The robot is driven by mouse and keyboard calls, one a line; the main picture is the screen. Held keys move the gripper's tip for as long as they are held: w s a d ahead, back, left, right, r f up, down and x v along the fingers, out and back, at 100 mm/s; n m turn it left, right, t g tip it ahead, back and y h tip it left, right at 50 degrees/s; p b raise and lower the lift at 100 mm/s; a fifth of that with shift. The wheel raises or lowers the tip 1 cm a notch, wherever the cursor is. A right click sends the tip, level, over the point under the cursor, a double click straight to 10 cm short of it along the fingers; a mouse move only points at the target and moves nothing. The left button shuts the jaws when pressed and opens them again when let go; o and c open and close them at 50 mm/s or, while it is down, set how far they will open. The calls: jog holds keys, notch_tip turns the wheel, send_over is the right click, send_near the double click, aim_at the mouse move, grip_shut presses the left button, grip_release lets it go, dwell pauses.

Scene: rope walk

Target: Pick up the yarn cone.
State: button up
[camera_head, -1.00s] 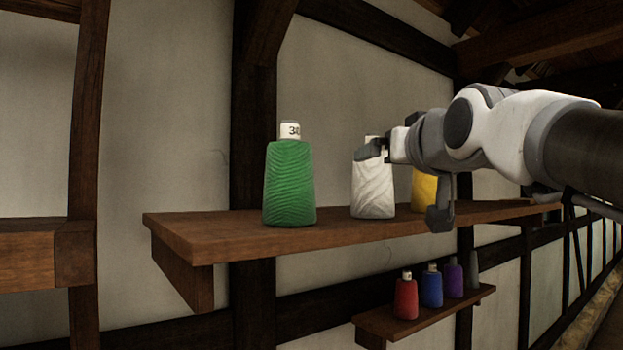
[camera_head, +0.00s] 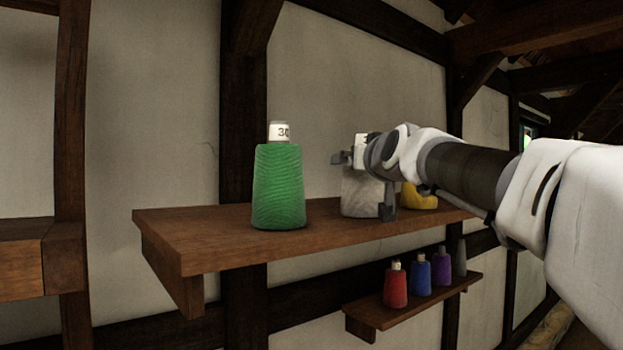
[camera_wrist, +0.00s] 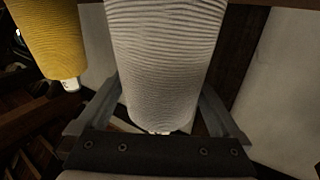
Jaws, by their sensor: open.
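A white yarn cone (camera_head: 358,195) stands upright on the wooden shelf, partly hidden behind my gripper (camera_head: 363,186). In the wrist view the white cone (camera_wrist: 165,55) fills the middle, upside down, between the two spread fingers of my gripper (camera_wrist: 161,95). My gripper is open, one finger on each side of the cone; I cannot tell whether either touches it. A green yarn cone (camera_head: 279,188) with a numbered white top stands to the left. A yellow yarn cone (camera_head: 418,198) stands to the right, partly hidden by my arm; it also shows in the wrist view (camera_wrist: 50,38).
The upper shelf (camera_head: 190,235) has bare wood left of the green cone. A lower shelf (camera_head: 385,316) holds a red cone (camera_head: 395,287), a blue cone (camera_head: 421,270), a purple cone (camera_head: 442,267) and a grey one (camera_head: 460,258). A plaster wall (camera_head: 330,80) with dark beams stands behind.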

jog(key=shift+w+a, duration=0.1)
jog(key=shift+w, duration=0.55)
jog(key=c, duration=1.3)
